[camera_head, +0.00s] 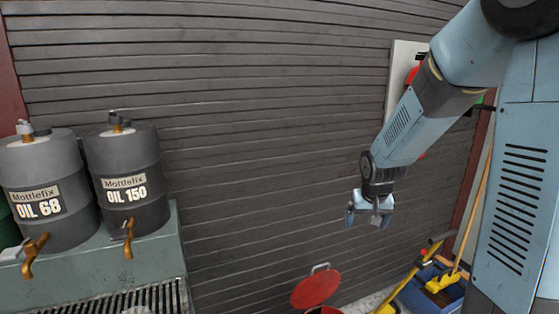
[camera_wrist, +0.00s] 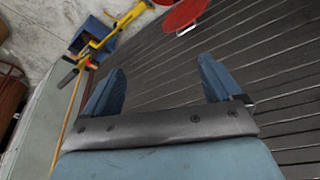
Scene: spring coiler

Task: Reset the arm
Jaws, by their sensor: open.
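My arm (camera_head: 405,130) reaches in from the upper right in the head view, with its forearm slanting down to the left. My gripper (camera_head: 369,218) hangs at its end, in front of the dark slatted wall. In the wrist view, my gripper (camera_wrist: 162,88) has its two blue fingers spread wide apart. Nothing is between them, and it touches nothing that I can see.
Two oil drums, OIL 68 (camera_head: 45,190) and OIL 150 (camera_head: 125,178), stand on a grey-green stand (camera_head: 90,262) at left. A red lid (camera_head: 315,288) is below my gripper. A yellow-handled tool (camera_head: 412,275) and blue bin (camera_head: 428,295) are at lower right. The slatted wall (camera_head: 260,120) is bare mid-view.

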